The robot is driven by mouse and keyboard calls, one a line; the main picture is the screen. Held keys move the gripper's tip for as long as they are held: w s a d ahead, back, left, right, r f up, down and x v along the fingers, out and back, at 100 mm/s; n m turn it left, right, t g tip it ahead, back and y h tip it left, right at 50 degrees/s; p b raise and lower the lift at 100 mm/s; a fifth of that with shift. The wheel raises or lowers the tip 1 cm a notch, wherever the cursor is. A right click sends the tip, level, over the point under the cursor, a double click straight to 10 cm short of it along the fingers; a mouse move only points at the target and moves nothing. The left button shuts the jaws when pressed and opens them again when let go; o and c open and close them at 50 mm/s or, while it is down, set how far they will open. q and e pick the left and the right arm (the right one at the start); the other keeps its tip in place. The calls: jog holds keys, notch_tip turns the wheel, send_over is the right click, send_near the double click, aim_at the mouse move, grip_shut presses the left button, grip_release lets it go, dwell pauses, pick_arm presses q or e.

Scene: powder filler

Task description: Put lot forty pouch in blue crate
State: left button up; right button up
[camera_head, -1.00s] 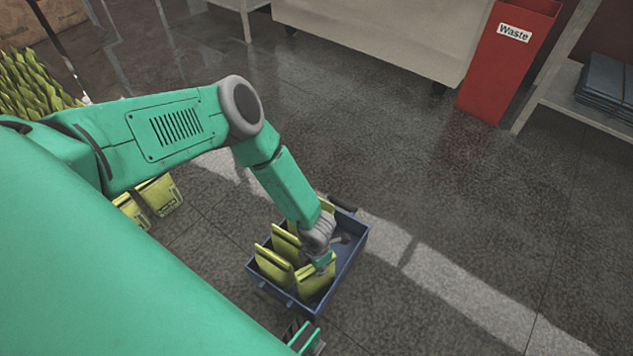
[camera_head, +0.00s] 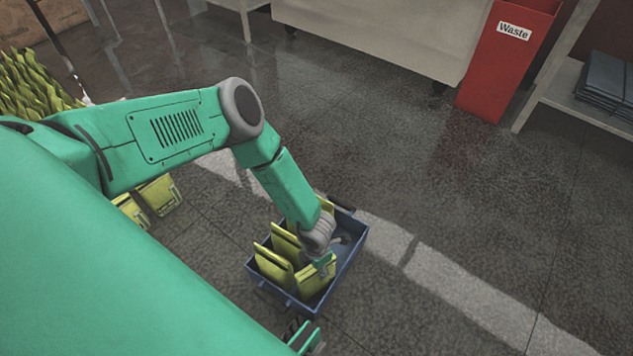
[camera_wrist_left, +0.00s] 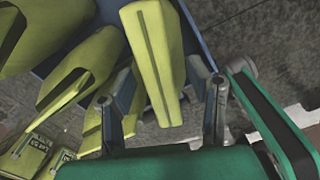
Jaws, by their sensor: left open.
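The blue crate (camera_head: 343,262) sits on the floor with several yellow-green pouches standing inside. My left gripper (camera_head: 322,266) reaches down into it at the pouch nearest the right front (camera_head: 316,279). In the left wrist view the gripper (camera_wrist_left: 168,105) is open, with one finger on each side of a yellow pouch (camera_wrist_left: 157,55). I cannot tell whether the fingers touch it. No lot label shows on this pouch, so I cannot tell whether it is lot forty.
More yellow pouches (camera_head: 160,194) stand on the floor left of the crate, and many (camera_head: 30,85) are at the far left. A red waste bin (camera_head: 507,60) stands at the back right beside a shelf (camera_head: 580,105). The floor right of the crate is clear.

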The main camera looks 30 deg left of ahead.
pick_arm(q)
notch_tip(320, 180, up, 11)
jog(key=p, duration=0.5)
jog(key=s+a+r+m, duration=0.2)
jog(key=s+r+m, duration=0.6)
jog(key=m, duration=0.8)
jog(key=s+a+r+m, duration=0.2)
jog(key=s+r+m, duration=0.7)
jog(key=m, duration=0.7)
jog(key=shift+a+t, duration=0.3)
jog(key=shift+a, duration=0.05)
jog(key=shift+r, duration=0.1)
